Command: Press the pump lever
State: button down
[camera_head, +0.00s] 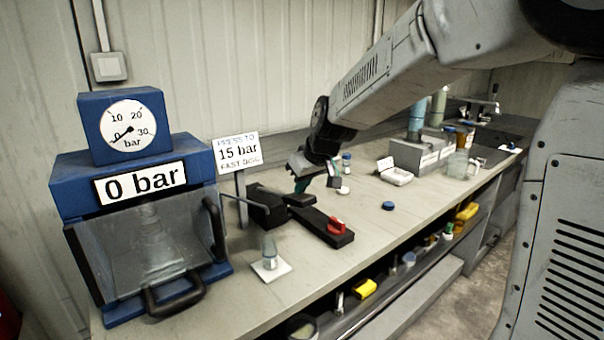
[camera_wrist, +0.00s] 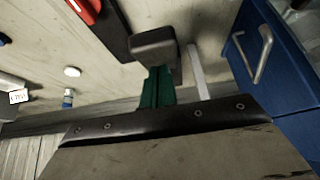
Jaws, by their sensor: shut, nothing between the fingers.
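The pump (camera_head: 265,206) is a dark block on the bench, right of the blue press. Its lever looks to be the arm ending in a dark grey pad (camera_head: 300,199); the pad shows close up in the wrist view (camera_wrist: 152,44). My gripper (camera_head: 303,183) is shut and empty, low over the bench beside this pad. In the wrist view its green fingers (camera_wrist: 158,85) point at the pad, with their tips at or just behind it; I cannot tell whether they touch. The blue press (camera_head: 70,185) has a gauge (camera_head: 128,124) near zero and a display (camera_head: 140,183) reading "0 bar".
A black base with a red handle (camera_head: 337,226) lies just in front of the pump. A small vial (camera_head: 269,250) stands on a white square near the front edge. A white box (camera_head: 395,172) and blue cap (camera_head: 388,206) lie right.

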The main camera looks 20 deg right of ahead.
aim_at(307, 197)
jog(key=shift+f, duration=0.1)
notch_tip(307, 197, down, 7)
jog(key=s, duration=0.2)
jog(key=shift+s+d+f, duration=0.15)
jog(key=shift+s+d, duration=0.1)
jog(key=shift+d, duration=0.05)
jog(key=r, duration=0.6)
jog(key=shift+d+r, duration=0.15)
jog(key=shift+d, duration=0.05)
jog(key=s+f+v, duration=0.1)
jog(key=v, duration=0.7)
jog(key=shift+s+d+r, duration=0.2)
jog(key=shift+s+d, duration=0.05)
jog(key=shift+s, duration=0.25)
dwell(2.2)
